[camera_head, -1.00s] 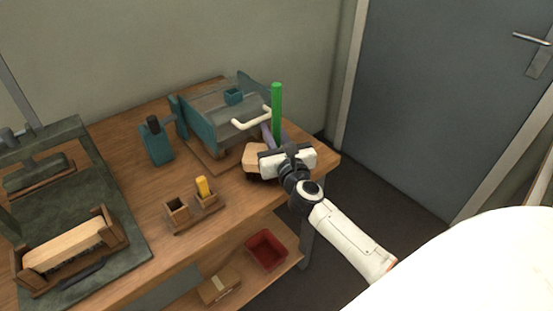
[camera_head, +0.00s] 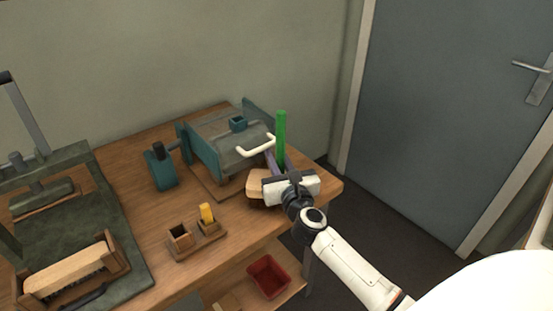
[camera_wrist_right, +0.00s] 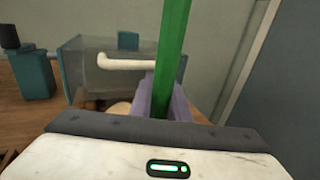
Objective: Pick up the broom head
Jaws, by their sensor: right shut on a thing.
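The broom head, a light wooden block (camera_head: 257,183) with a dark underside, sits at the table's right end in front of the teal machine. In the right wrist view a little pale wood (camera_wrist_right: 121,107) shows past the gripper's dark edge. My left gripper is in neither view.
The teal machine (camera_head: 205,155) has a white handle (camera_head: 257,146). A bristled wooden block (camera_head: 70,270) sits in a holder at left. A red bin (camera_head: 268,278) is on the lower shelf.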

